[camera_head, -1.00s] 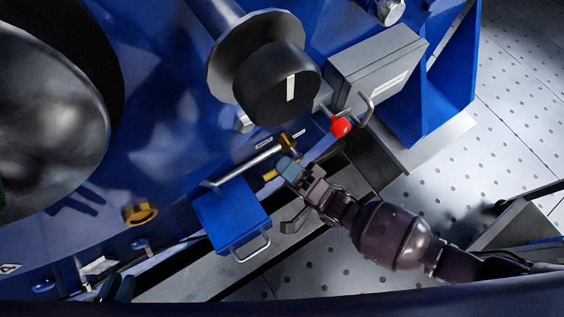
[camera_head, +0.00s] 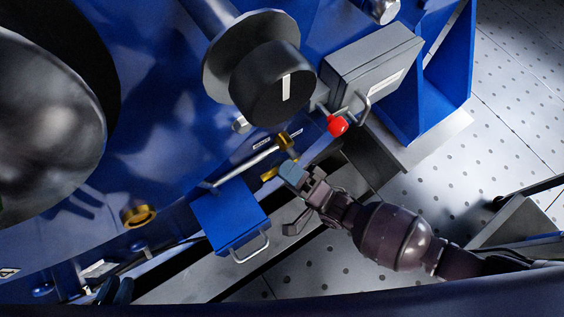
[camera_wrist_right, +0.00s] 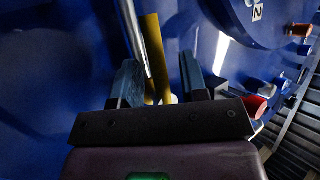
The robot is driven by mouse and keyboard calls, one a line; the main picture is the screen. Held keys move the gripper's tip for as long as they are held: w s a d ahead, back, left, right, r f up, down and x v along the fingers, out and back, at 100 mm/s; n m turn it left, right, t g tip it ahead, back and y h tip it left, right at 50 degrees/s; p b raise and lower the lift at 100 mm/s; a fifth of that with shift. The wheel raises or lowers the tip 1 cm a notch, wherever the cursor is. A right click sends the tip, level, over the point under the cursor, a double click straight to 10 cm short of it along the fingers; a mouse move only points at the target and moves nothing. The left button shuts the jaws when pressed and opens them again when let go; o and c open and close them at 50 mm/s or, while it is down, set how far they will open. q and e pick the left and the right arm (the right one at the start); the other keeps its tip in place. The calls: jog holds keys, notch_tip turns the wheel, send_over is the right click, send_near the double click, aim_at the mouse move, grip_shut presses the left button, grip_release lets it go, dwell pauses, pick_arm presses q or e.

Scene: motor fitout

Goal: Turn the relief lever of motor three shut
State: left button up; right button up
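A yellow lever (camera_head: 269,173) shows below a brass fitting (camera_head: 285,141) at the end of a silver pipe (camera_head: 245,166) on the blue motor housing. My right gripper (camera_head: 290,173) is just right of the lever in the head view. In the right wrist view, its two fingers (camera_wrist_right: 158,85) stand apart, with the yellow lever (camera_wrist_right: 154,55) rising beyond and between them. Contact cannot be told. Two dark shapes show at the lower left edge of the head view; I cannot tell whether they are my left gripper.
A blue box with a wire handle (camera_head: 230,215) is below left. A large black knob (camera_head: 272,84) juts out above. Perforated floor lies to the right.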

jog(key=v, duration=1)
dwell(0.3)
